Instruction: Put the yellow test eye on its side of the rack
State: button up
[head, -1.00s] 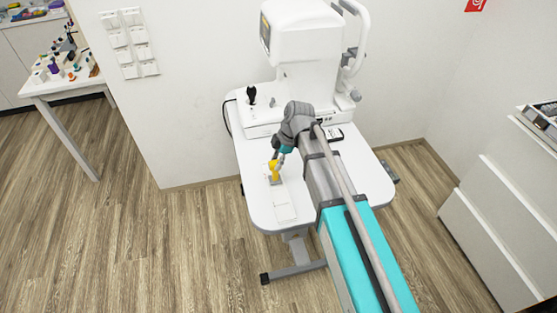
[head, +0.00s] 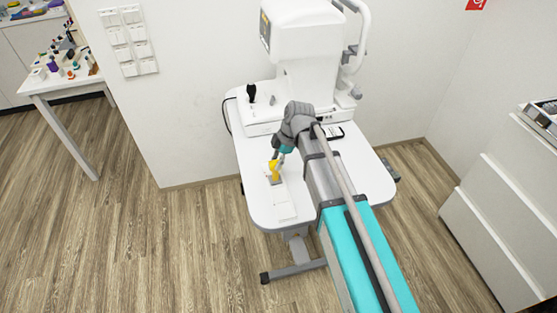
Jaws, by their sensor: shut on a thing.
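The yellow test eye (head: 273,166) is small in the head view, at the left part of the white instrument table (head: 262,208). My gripper (head: 278,160) is shut on it from above and behind; the fingers are small and partly merge with it. A flat white rack-like piece (head: 281,203) lies on the table just below the test eye in the picture. An amber patch shows at its far end, directly under the test eye. I cannot tell whether the test eye touches it or hangs just above it.
A white eye-test machine (head: 305,85) with a black joystick (head: 251,92) stands at the back of the table. My arm covers much of the table's right half. A drawer cabinet (head: 500,220) stands at right, and a side table (head: 50,88) with bottles at far left.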

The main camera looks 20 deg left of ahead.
dwell(0.3)
jog(key=o, duration=0.9)
jog(key=shift+o, duration=0.2)
jog(key=s+d+r+m+h+p, duration=0.1)
jog(key=s+d+m+p, duration=0.1)
jog(key=d+m, duration=0.6)
jog(key=s+d+r+m+t+h+p, duration=0.1)
jog(key=d+m, duration=0.7)
jog(key=d, duration=0.8)
jog(key=s+d+r+m+t+h+p, duration=0.1)
jog(key=s+d+r+m+p, duration=0.1)
jog(key=d+m, duration=0.6)
jog(key=d+r+p, duration=0.1)
jog(key=d, duration=0.4)
jog(key=shift+s+r+p, duration=0.25)
jog(key=shift+s+p, duration=0.1)
